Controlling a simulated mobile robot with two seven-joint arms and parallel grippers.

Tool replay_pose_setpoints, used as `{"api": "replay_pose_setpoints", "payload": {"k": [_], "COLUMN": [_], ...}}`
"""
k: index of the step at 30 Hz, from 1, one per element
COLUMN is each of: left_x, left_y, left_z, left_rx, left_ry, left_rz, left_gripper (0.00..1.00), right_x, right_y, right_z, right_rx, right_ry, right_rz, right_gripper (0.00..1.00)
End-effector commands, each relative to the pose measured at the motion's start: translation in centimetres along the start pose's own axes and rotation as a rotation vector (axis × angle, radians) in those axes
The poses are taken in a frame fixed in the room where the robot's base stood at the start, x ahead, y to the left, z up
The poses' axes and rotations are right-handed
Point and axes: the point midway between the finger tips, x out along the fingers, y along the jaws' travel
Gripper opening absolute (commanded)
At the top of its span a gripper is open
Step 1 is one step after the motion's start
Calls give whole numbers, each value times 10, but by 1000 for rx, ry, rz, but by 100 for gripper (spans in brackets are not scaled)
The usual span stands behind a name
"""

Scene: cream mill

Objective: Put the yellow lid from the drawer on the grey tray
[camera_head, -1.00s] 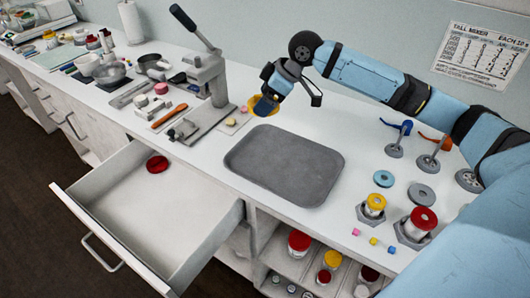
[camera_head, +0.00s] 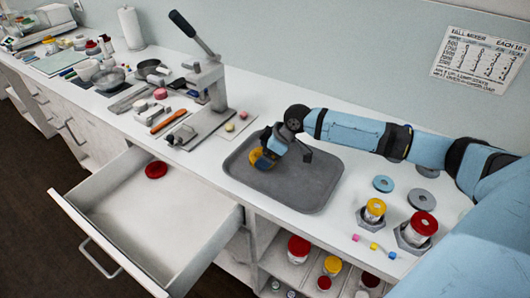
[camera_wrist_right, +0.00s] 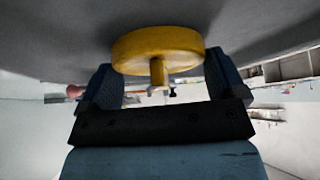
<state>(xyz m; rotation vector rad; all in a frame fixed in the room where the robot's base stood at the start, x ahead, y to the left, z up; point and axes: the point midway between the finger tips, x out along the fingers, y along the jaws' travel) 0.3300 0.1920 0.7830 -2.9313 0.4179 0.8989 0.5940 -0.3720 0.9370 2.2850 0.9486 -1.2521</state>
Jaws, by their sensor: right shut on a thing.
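The yellow lid (camera_head: 261,160) is over the left part of the grey tray (camera_head: 306,190). My right gripper (camera_head: 271,152) is shut on it. In the right wrist view the lid (camera_wrist_right: 158,48) shows as a round disc with a short stem between the two fingers (camera_wrist_right: 160,84), close to the tray's grey surface (camera_wrist_right: 255,25). I cannot tell whether the lid touches the tray. The open drawer (camera_head: 183,205) holds a red lid (camera_head: 156,170) at its back left. My left gripper is not in view.
A lever press (camera_head: 208,80) stands left of the tray. Yellow-topped (camera_head: 375,208) and red-topped (camera_head: 422,224) jars stand in holders to the right, with small cubes (camera_head: 374,246) in front. The rest of the tray is bare. Shelves with jars lie below the counter.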

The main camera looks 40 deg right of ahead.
Motion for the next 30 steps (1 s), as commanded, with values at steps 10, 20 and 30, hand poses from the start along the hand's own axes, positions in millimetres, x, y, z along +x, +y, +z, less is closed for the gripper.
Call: {"api": "replay_pose_setpoints", "payload": {"k": [10, 20, 30], "left_x": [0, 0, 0], "left_y": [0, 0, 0], "left_z": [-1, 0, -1], "left_rx": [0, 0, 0], "left_ry": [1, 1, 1], "left_rz": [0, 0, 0], "left_gripper": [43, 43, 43], "right_x": [1, -3, -66], "right_y": [0, 1, 1], "right_z": [1, 0, 1], "right_rx": [-1, -1, -4], "right_ry": [1, 1, -1], "right_rz": [1, 2, 4], "right_gripper": [96, 100, 100]}}
